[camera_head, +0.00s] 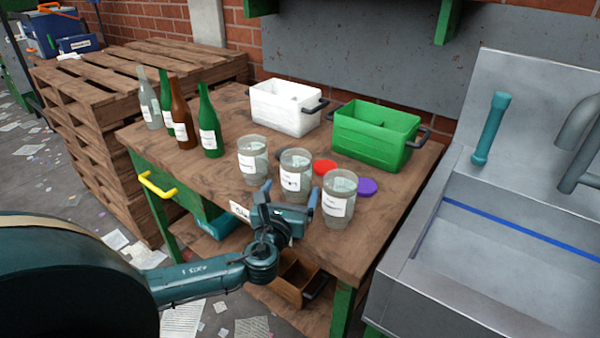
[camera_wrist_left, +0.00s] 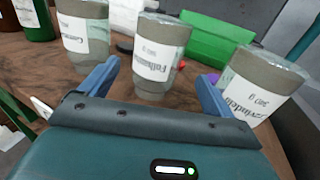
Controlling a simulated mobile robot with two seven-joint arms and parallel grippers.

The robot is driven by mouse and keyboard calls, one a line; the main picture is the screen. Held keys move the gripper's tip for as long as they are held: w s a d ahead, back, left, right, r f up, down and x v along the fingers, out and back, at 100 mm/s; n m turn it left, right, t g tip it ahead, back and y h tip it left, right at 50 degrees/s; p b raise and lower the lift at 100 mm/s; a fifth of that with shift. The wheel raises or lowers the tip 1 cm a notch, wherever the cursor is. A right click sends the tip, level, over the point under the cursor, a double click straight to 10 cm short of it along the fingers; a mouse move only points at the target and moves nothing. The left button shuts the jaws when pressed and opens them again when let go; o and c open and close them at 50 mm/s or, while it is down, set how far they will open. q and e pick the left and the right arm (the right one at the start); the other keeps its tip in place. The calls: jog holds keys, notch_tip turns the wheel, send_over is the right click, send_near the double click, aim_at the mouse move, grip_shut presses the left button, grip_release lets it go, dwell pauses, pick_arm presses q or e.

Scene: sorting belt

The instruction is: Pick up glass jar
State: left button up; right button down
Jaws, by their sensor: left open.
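Three glass jars with white labels stand upright in a row on the wooden table: a left jar (camera_head: 252,160), a middle jar (camera_head: 295,176) and a right jar (camera_head: 339,199). My left gripper (camera_head: 289,192) is open at the front of the table, close to the middle jar. In the left wrist view the middle jar (camera_wrist_left: 160,52) stands ahead between the two blue fingers (camera_wrist_left: 160,80), apart from them. The left jar (camera_wrist_left: 84,34) and the right jar (camera_wrist_left: 256,86) stand outside the fingers on either side. My right gripper does not show.
Several bottles (camera_head: 180,115) stand at the table's back left. A white bin (camera_head: 283,108) and a green bin (camera_head: 374,135) stand behind the jars. A red lid (camera_head: 325,166) and a purple lid (camera_head: 367,187) lie near the jars. A metal sink (camera_head: 480,250) is at right.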

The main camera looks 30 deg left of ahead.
aim_at(293, 184)
pick_arm(q)
jog(key=x, duration=0.3)
jog(key=shift+w+a, duration=0.15)
jog(key=shift+w, duration=0.05)
jog(key=shift+r+x, duration=0.2)
jog(key=shift+x, duration=1.15)
jog(key=shift+r+x, duration=0.15)
jog(key=shift+x, duration=1.2)
jog(key=shift+a, duration=0.1)
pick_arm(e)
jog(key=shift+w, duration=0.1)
pick_arm(q)
jog(key=shift+c, duration=0.3)
jog(key=c, duration=1.1)
jog(key=shift+c, duration=0.2)
notch_tip(293, 184, up, 10)
jog(key=shift+r+p, duration=0.1)
jog(key=shift+p, duration=1.15)
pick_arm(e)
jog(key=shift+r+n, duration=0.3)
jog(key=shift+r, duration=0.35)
